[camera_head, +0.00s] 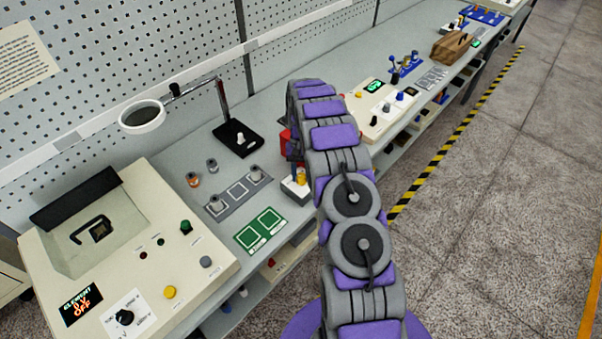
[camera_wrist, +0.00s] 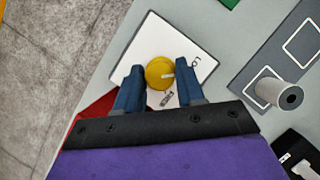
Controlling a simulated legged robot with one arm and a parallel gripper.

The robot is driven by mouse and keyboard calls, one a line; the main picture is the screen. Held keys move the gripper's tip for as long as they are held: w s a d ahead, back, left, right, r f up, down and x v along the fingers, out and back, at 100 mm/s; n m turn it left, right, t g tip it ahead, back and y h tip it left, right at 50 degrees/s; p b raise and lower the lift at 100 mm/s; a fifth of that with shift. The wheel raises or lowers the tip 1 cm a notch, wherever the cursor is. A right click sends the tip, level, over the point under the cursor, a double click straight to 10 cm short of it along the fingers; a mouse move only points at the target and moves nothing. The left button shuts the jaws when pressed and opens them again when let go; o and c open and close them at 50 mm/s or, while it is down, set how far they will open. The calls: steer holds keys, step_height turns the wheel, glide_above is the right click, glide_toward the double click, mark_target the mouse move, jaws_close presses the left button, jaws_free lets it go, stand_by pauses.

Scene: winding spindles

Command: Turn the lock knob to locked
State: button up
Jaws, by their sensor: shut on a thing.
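The lock knob (camera_wrist: 159,72) is round and yellow with a white pointer mark. It stands on a white plate (camera_wrist: 151,41). In the wrist view the mark points to the right. One small label is at the plate's right side and another is below the knob; I cannot read either fully. My gripper (camera_wrist: 160,76) has its two blue fingers on either side of the knob, shut on it. In the head view the yellow knob (camera_head: 301,174) shows small on its pale block (camera_head: 294,191), beside my arm, which hides much of the gripper.
A grey tray (camera_head: 238,197) with metal spindles and a green pad (camera_head: 261,231) lie left of the knob. A red object (camera_head: 284,138) is partly hidden by my arm. A magnifier lamp (camera_head: 143,117) and a cream control console (camera_head: 125,250) stand further left. The floor right of the bench is clear.

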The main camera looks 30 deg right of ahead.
steer(key=shift+w, duration=0.15)
steer(key=o, duration=1)
steer(key=shift+d, duration=0.1)
steer(key=p+v, duration=1.3)
steer(key=v, duration=0.4)
steer(key=shift+r+p, duration=0.2)
steer(key=shift+p, duration=0.1)
